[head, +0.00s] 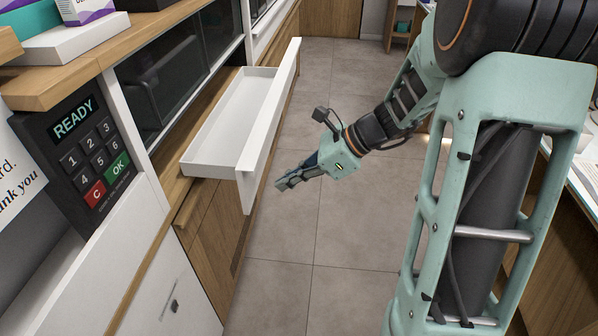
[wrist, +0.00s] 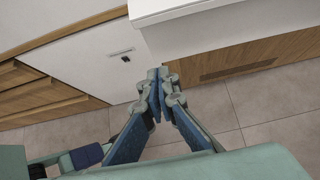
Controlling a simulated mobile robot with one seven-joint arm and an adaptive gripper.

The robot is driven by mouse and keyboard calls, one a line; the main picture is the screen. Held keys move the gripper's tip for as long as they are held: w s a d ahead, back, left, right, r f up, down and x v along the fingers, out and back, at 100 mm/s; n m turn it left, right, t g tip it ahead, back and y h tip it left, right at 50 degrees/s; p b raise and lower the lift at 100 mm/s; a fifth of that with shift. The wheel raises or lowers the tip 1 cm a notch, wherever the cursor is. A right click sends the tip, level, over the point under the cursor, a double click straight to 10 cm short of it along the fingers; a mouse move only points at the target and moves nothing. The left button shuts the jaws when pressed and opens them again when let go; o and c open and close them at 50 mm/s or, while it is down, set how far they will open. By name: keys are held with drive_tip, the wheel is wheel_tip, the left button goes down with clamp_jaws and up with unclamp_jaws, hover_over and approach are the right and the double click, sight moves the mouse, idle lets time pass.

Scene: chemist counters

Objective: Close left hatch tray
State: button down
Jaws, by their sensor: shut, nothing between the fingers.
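The hatch tray (head: 229,125) is a white drawer pulled out from the counter on the left in the head view. Its white front panel (head: 262,143) faces the aisle. The tray looks empty. My gripper (head: 281,184) is shut and empty, just to the right of the front panel near its lower near end. In the wrist view my gripper (wrist: 158,74) points at the white panel (wrist: 195,28), with the tips close to its lower corner. I cannot tell whether they touch it.
A keypad (head: 75,150) reading READY is on the counter at the left. Dark glass panels (head: 175,80) stand behind the tray. The tiled floor (head: 330,240) of the aisle is clear. A wooden counter (head: 552,215) stands on the right.

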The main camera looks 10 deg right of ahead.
sight(248, 192)
drive_tip(key=a, duration=0.1)
drive_tip(key=w+a+f, duration=0.1)
drive_tip(key=a, duration=0.1)
drive_tip(key=a+f, duration=0.1)
drive_tip(key=a, duration=0.1)
drive_tip(key=shift+w, duration=0.3)
drive_tip(key=shift+w+a, duration=0.2)
drive_tip(key=shift+a, duration=0.3)
drive_tip(key=w+a+p, duration=0.1)
drive_tip(key=w+a, duration=0.2)
drive_tip(key=a, duration=0.7)
drive_tip(key=w+a+p, duration=0.1)
drive_tip(key=w+a, duration=0.2)
drive_tip(key=a, duration=0.7)
drive_tip(key=shift+w+a, duration=0.3)
drive_tip(key=shift+r, duration=0.2)
